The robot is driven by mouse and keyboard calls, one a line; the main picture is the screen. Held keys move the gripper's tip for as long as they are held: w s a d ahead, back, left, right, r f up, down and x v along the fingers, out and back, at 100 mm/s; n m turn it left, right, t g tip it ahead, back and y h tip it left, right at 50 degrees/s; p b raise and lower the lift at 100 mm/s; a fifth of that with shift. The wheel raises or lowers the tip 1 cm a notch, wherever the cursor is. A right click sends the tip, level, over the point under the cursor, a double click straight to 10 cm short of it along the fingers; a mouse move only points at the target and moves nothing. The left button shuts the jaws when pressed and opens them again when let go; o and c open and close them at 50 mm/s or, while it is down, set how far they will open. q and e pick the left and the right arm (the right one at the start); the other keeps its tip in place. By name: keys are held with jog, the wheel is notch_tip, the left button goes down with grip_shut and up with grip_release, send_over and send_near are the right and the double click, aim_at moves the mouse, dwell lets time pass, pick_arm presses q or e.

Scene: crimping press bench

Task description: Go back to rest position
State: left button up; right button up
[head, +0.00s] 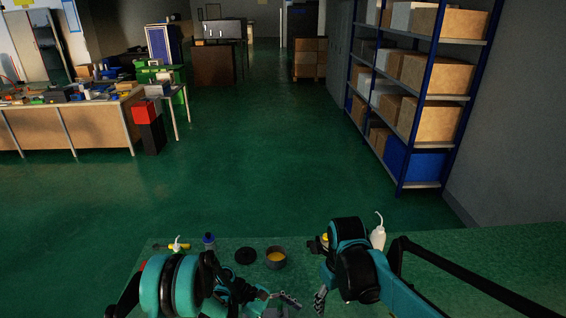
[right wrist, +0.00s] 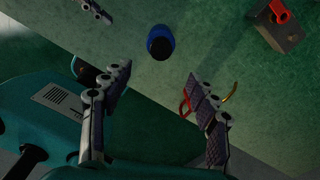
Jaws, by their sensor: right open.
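My right gripper (head: 319,298) hangs low over the near part of the bench in the head view. In the right wrist view the same gripper (right wrist: 156,76) has its two fingers spread wide, with nothing between them. A dark round thing with a blue rim (right wrist: 160,44) lies beyond the fingertips. My left gripper (head: 275,297) is at the bottom middle of the head view, close to the right one. Its fingers are partly hidden and small, so I cannot tell how far apart they are.
The green bench (head: 470,262) carries a dark bowl with yellow contents (head: 275,258), a black disc (head: 245,256), a blue-capped item (head: 208,239) and white bottles (head: 378,236). In the wrist view a grey block with a red part (right wrist: 281,30) stands right. The bench's right side looks clear.

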pick_arm(q)
jog(key=s+a+r+m+t+y+b, duration=0.2)
jog(key=a+r+m+t+y, duration=0.4)
jog(key=r, duration=0.7)
jog(key=s+a+r+m+t+y+b, duration=0.1)
jog(key=s+a+m+t+y, duration=0.1)
jog(key=s+a+m, duration=0.2)
jog(key=s+a+r+m+t+y+b, duration=0.1)
jog(key=s+a+r+m+t+y, duration=0.1)
jog(key=s+a, duration=0.5)
jog(key=shift+s+a+r+m+t+y, duration=0.3)
jog(key=shift+a+m+y, duration=0.5)
jog(key=shift+a+m, duration=0.65)
pick_arm(e)
jog(key=s+d+n+t, duration=0.2)
jog(key=s+n, duration=0.3)
jog(key=n, duration=1)
jog(key=s+d+n+t, duration=0.2)
jog(key=s+n+t, duration=0.3)
jog(key=n, duration=1.1)
jog(key=shift+s+d+f, duration=0.15)
jog(key=shift+d+f, duration=0.05)
jog(key=shift+d, duration=0.2)
pick_arm(q)
jog(key=shift+a, duration=0.15)
